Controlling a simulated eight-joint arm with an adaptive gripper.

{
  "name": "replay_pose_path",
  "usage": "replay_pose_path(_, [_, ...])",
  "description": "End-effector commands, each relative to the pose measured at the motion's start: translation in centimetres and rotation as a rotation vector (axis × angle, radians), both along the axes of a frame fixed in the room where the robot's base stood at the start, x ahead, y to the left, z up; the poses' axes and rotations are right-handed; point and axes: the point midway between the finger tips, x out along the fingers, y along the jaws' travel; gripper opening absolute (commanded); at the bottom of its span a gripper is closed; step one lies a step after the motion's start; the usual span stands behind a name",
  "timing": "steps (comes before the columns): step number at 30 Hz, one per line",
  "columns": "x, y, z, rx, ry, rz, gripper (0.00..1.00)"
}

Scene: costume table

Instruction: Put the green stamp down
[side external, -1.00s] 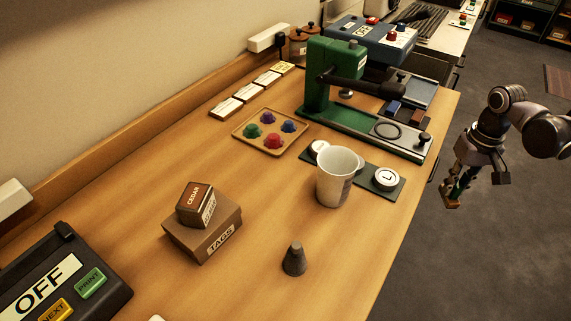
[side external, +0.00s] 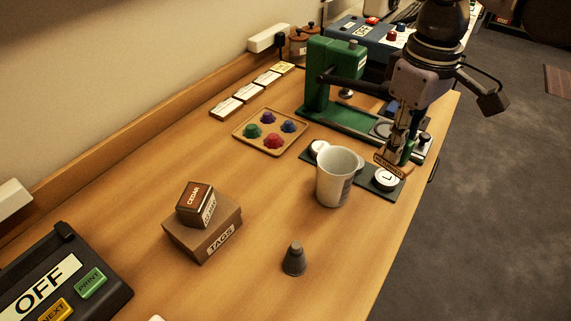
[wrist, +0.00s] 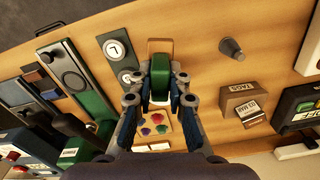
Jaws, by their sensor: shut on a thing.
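My gripper (side external: 398,135) is shut on the green stamp, over the table's right side. The stamp's wooden base (side external: 389,166) has a lettered edge and hangs lowest, just behind the round L disc in the side view. In the wrist view, the stamp's green handle (wrist: 160,68) sits between the fingers (wrist: 159,92), with the wooden base (wrist: 160,46) showing beyond it. The stamp looks held above the surface; its exact height is unclear.
A white cup (side external: 335,182) stands left of the stamp. A dark mat (side external: 366,180) carries round discs, one marked L (side external: 386,178). A green press (side external: 335,85) stands behind. A grey cone (side external: 294,260) is nearer the front. The table between cone and tag box (side external: 205,235) is clear.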

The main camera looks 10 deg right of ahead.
Motion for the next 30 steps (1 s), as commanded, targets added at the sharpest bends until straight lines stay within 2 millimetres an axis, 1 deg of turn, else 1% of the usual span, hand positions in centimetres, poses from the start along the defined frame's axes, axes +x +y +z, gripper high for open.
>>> replay_pose_path(1, [-0.8,1.0,1.4,0.0,0.0,0.088,0.0])
replay_pose_path(6, [-2.5,2.9,4.8,0.0,0.001,0.347,0.0])
replay_pose_path(10, [-3.4,4.1,6.7,0.0,0.0,0.505,0.0])
replay_pose_path(12, [-3.0,5.2,7.1,0.0,0.0,0.566,0.0])
replay_pose_path(16, [-1.7,6.7,6.3,0.0,0.0,0.559,0.0])
replay_pose_path(20, [0.1,8.4,4.6,0.0,0.0,0.505,0.0])
replay_pose_path(23, [1.7,9.8,3.0,0.0,0.0,0.46,0.0])
replay_pose_path(30, [6.1,13.3,-1.6,0.001,0.0,0.359,0.0])
